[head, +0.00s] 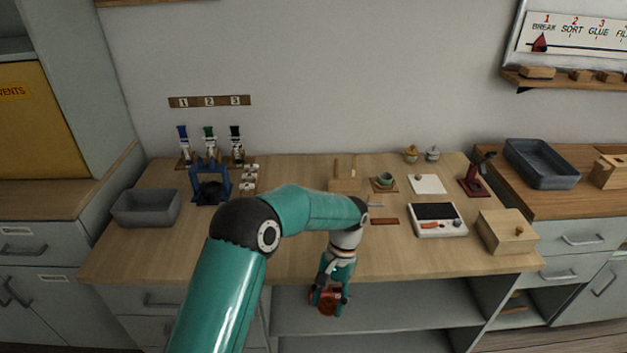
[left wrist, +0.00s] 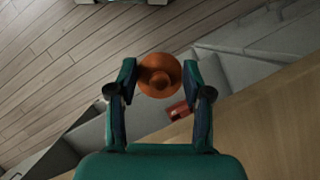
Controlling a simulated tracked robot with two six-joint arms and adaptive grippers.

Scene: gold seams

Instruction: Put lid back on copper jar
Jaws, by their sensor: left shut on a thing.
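My left gripper (head: 329,299) hangs past the table's front edge, in front of the open shelves. It is shut on a round copper-coloured lid (left wrist: 160,75) with a knob in its middle. In the left wrist view the lid sits between the two fingertips (left wrist: 160,88), knob towards the camera. I cannot tell whether anything is under the lid. Two small jars stand at the table's back right, one gold-coloured (head: 411,155) and one grey (head: 432,155). I cannot make out a copper jar without its lid. My right gripper is not in view.
On the wooden table (head: 300,262) are a grey bin (head: 147,207), a blue stand (head: 210,186), a white device (head: 438,220) and a wooden box (head: 507,232). A small red thing (left wrist: 178,110) shows beyond the gripper. The table's front middle is mostly clear.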

